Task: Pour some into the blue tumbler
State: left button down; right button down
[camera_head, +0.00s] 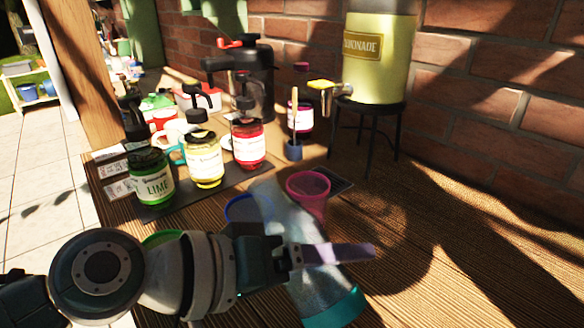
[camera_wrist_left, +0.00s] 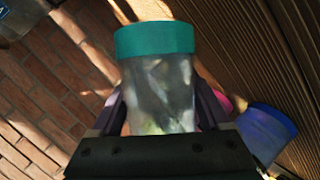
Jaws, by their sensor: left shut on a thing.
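My left gripper (camera_head: 325,254) is shut on a clear container with a teal end (camera_head: 335,308). The container lies tilted, its teal end toward the front right and its other end toward the blue tumbler (camera_head: 240,211). In the left wrist view the container (camera_wrist_left: 158,85) sits between both fingers of the gripper (camera_wrist_left: 160,118). The blue tumbler (camera_wrist_left: 264,132) shows right of it there. In the head view the tumbler is partly hidden behind my arm and the container. I cannot tell whether liquid is flowing. My right gripper is not in view.
A pink tumbler (camera_head: 308,186) stands just behind the container. A green rim (camera_head: 162,238) shows behind my left arm. Syrup bottles, lime (camera_head: 153,188), yellow (camera_head: 205,168) and red (camera_head: 248,152), stand behind. A lemonade dispenser (camera_head: 381,62) stands at the back right. The table's right front is clear.

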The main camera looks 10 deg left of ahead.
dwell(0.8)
